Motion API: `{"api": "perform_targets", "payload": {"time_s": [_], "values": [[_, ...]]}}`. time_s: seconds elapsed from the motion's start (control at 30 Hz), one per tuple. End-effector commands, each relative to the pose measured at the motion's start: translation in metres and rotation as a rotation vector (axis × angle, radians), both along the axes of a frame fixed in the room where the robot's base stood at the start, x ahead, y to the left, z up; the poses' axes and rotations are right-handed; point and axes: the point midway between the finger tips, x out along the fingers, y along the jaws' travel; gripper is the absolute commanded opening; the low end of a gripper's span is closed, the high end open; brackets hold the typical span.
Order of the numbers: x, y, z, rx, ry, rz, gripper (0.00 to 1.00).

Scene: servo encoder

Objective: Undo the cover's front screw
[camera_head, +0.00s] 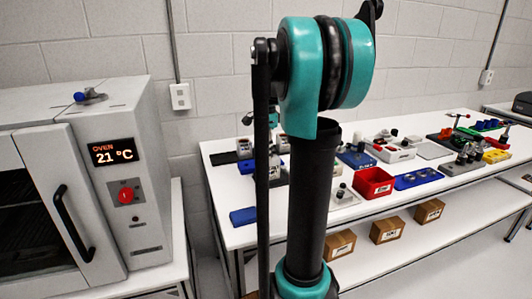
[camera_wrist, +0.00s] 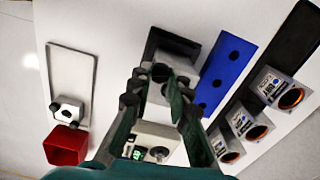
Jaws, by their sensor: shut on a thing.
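In the wrist view, my gripper (camera_wrist: 160,82) reaches over a pale grey unit (camera_wrist: 174,47) on a black base. Its dark green fingers come down on both sides of a small dark round part at the unit's near side. The gripper is shut on this part, which looks like the cover's front screw. The fingertips hide most of it, so its head and thread cannot be made out.
A blue bar with holes (camera_wrist: 225,68) and several grey motor-like units (camera_wrist: 268,88) lie right of my gripper in the wrist view. A unit with a green display (camera_wrist: 150,143) sits close below. A red bin (camera_wrist: 65,147) is at left. An oven (camera_head: 130,170) stands left in the head view.

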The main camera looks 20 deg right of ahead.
Motion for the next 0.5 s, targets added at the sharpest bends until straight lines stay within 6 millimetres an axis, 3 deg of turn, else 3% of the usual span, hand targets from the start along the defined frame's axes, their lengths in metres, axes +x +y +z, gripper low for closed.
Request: {"api": "perform_targets", "payload": {"time_s": [0.27,0.5], "values": [[0.0000,0.0000,0.0001,0.000,0.000,0.074,0.00],[0.0000,0.0000,0.0001,0.000,0.000,0.241,0.00]]}}
